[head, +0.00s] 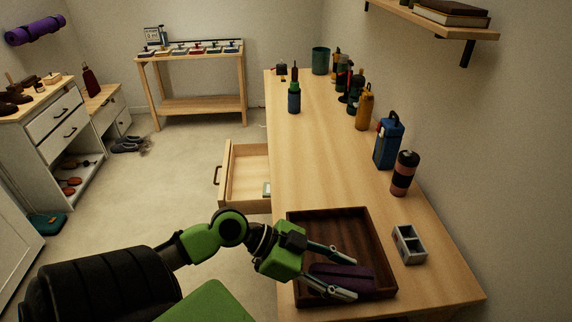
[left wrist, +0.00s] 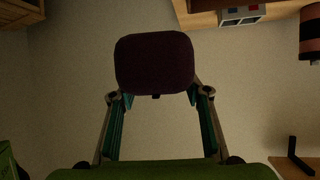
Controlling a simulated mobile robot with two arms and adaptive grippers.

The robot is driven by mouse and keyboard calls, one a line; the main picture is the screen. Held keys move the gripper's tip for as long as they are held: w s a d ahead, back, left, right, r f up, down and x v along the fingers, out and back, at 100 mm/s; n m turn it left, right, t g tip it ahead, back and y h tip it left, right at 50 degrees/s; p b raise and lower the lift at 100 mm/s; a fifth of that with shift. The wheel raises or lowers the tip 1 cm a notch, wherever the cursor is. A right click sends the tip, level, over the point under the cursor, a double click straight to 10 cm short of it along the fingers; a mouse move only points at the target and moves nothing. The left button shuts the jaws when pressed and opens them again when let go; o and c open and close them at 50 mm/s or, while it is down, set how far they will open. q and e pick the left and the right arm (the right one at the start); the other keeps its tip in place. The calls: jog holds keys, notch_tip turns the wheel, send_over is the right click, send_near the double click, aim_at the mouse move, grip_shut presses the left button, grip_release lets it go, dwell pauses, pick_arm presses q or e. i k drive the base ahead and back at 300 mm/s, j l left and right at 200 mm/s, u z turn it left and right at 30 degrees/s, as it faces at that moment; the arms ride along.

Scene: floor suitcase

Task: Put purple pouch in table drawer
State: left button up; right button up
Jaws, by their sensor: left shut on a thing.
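The purple pouch (head: 340,275) is between the fingers of my left gripper (head: 358,280), which is shut on it. In the head view it shows over the dark wooden tray (head: 296,240) on the long table; whether it touches the tray is hard to tell. In the left wrist view the pouch (left wrist: 154,62) looks dark and sits between the fingertips (left wrist: 157,95). The table drawer (head: 232,205) is pulled out on the table's left side, left of and beyond the tray. My right gripper is not in view.
A small grey divided box (head: 409,245) stands right of the tray. A striped bottle (head: 404,173), a blue bottle (head: 388,146) and several more containers line the wall side of the long table (head: 315,155). A small light item (head: 267,189) lies in the drawer, otherwise mostly bare where visible.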

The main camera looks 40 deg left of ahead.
aim_at(259, 166)
jog(key=j+z, duration=0.4)
jog(key=k+j+z, duration=0.2)
jog(key=j+z, duration=0.2)
jog(key=k+j, duration=0.2)
jog(key=j, duration=0.25)
jog(key=k+j+z, duration=0.1)
jog(key=j, duration=0.35)
jog(key=k+j, duration=0.3)
jog(key=j, duration=0.15)
jog(key=k+j+z, duration=0.1)
jog(key=j, duration=0.35)
jog(key=k+j, duration=0.3)
jog(key=k+j+z, duration=0.1)
jog(key=k+j, duration=0.15)
jog(key=j, duration=0.3)
jog(key=k+j+z, duration=0.1)
jog(key=j, duration=0.3)
jog(key=k, duration=0.1)
